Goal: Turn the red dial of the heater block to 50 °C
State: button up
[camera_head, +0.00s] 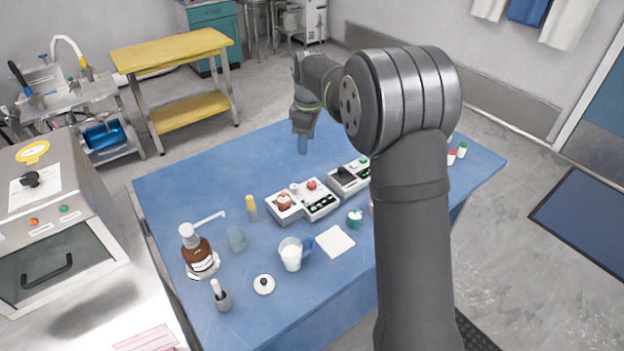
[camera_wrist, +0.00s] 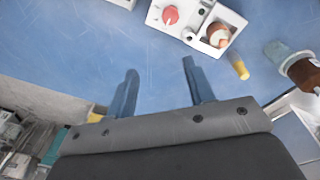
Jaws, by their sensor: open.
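The heater block (camera_head: 318,206) is a white box in the middle of the blue table. Its red dial (camera_head: 311,184) is on top, near the back edge, and a brown-and-white vessel (camera_head: 284,199) sits at its left. In the wrist view the heater block (camera_wrist: 230,17) shows at the top, with the red dial (camera_wrist: 170,15) facing the camera. The dial's pointer and scale are too small to read. My gripper (camera_head: 303,146) is above the table, behind the block and apart from the dial. In the wrist view its blue fingers (camera_wrist: 161,76) are spread with nothing between them.
A second white device (camera_head: 350,178) with a green knob stands right of the block. A yellow-capped vial (camera_head: 251,208), beaker (camera_head: 236,239), brown bottle (camera_head: 198,250) and jug (camera_head: 291,254) stand left and in front. The table behind the block is clear. My arm hides part of the right side.

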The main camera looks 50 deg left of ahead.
aim_at(312, 183)
notch_tip(312, 183, up, 4)
jog(key=d+n+h, duration=0.1)
jog(key=d+n, duration=0.1)
jog(key=n, duration=0.2)
notch_tip(312, 183, down, 17)
jog(key=shift+d+f, duration=0.1)
jog(key=c, duration=1)
